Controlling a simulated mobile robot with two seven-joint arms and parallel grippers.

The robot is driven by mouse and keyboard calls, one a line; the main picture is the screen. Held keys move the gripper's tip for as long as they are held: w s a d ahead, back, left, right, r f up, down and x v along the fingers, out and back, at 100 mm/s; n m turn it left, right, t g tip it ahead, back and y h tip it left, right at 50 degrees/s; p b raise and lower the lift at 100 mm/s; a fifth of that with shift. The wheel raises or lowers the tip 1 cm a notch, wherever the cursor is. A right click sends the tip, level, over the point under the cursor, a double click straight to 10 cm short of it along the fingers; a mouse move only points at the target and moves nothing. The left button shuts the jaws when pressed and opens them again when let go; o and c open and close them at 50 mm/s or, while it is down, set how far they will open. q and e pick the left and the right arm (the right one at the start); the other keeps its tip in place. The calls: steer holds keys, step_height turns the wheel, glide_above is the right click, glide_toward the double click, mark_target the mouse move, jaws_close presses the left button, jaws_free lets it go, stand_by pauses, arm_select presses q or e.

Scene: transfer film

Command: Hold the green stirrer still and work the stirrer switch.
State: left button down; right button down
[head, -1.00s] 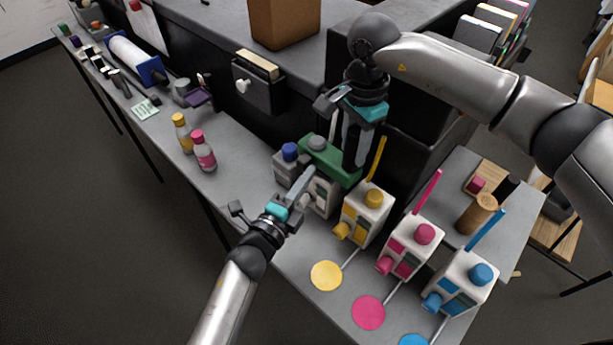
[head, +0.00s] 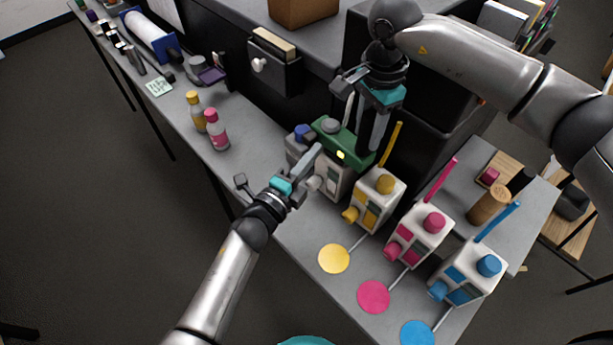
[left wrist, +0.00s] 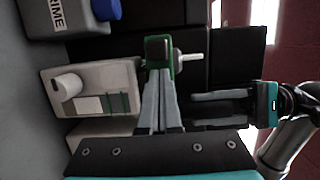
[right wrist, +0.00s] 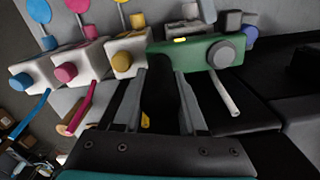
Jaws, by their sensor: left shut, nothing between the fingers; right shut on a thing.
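The green stirrer (head: 361,154) sits over a white bottle (head: 335,183) at the back of the bench. A small yellow light glows on its front, also seen in the right wrist view on the stirrer (right wrist: 190,55). My right gripper (head: 364,132) is shut on a dark part of the stirrer from above; this dark block (right wrist: 160,80) shows between its fingers in the right wrist view. My left gripper (head: 317,149) is shut and empty, its fingertips close to the stirrer's front. In the left wrist view a dark block (left wrist: 158,47) stands at its fingertips; contact is unclear.
White bottles with yellow (head: 378,200), pink (head: 420,237) and blue (head: 467,273) caps stand in a row to the right, with coloured discs before them. A grey bottle (head: 297,148) stands just left of the stirrer. Two small bottles (head: 217,130) stand farther left.

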arm_select(q)
steer(key=s+d, duration=0.2)
steer(key=s, duration=0.1)
steer(key=shift+d, duration=0.1)
steer(key=v, duration=0.9)
steer(key=shift+a, duration=0.4)
steer(key=shift+s, duration=0.1)
arm_select(e)
steer(key=shift+c, duration=1.9)
jaws_free()
steer(key=shift+r, duration=0.1)
